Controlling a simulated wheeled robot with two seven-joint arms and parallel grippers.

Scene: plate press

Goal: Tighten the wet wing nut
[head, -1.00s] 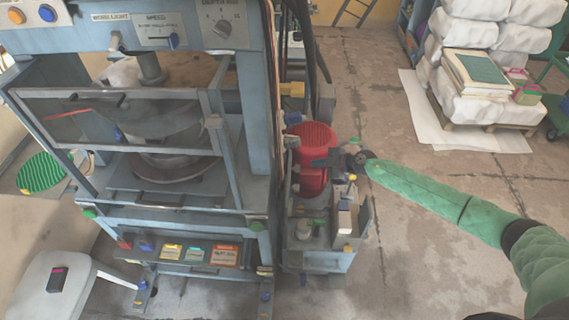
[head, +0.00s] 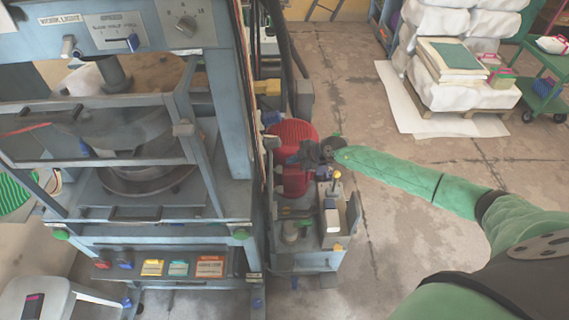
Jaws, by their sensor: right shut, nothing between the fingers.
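My right gripper (head: 308,155), dark grey, is at the end of the green-sleeved arm that comes in from the right. It is shut and empty. It is over the right side of the red ribbed motor (head: 293,135) on the side unit beside the press, and hides part of it. I cannot tell whether it touches anything. A small yellow-topped part (head: 337,175) and a blue part stand just below the gripper. I cannot make out the wet wing nut for certain at this size. My left gripper is not in view.
The blue-grey press (head: 235,190) fills the left side. The side unit (head: 310,262) carries a white block (head: 331,221) and a green-topped fitting (head: 304,224). A pallet of white sacks (head: 450,70) and a green trolley (head: 545,88) stand behind. The floor right of the unit is clear.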

